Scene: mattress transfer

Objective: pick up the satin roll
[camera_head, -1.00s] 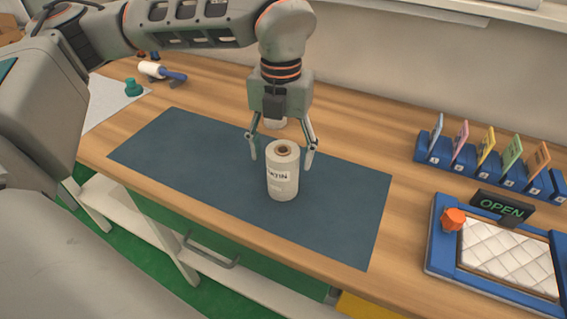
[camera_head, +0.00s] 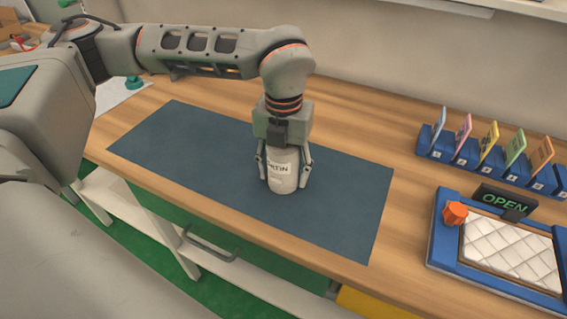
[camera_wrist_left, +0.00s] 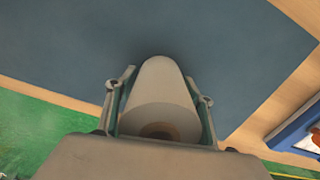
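The satin roll (camera_head: 282,180) is a white upright cylinder with a dark-lettered label, standing on the blue-grey mat (camera_head: 340,215). My left gripper (camera_head: 284,184) points down over it, with one finger on each side of the roll and its palm close above the top. In the left wrist view the roll (camera_wrist_left: 160,85) stands between the fingers, and gaps show between it and the fingertips (camera_wrist_left: 158,93). The gripper is open around the roll. The gripper body hides the roll's top in the head view. My right gripper is out of view.
At the right, a blue tray (camera_head: 436,247) holds a white quilted pad (camera_head: 510,250), with an orange knob (camera_head: 455,213) and an OPEN sign (camera_head: 503,201). Behind it stands a blue rack (camera_head: 468,160) of coloured cards. The mat around the roll is clear.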

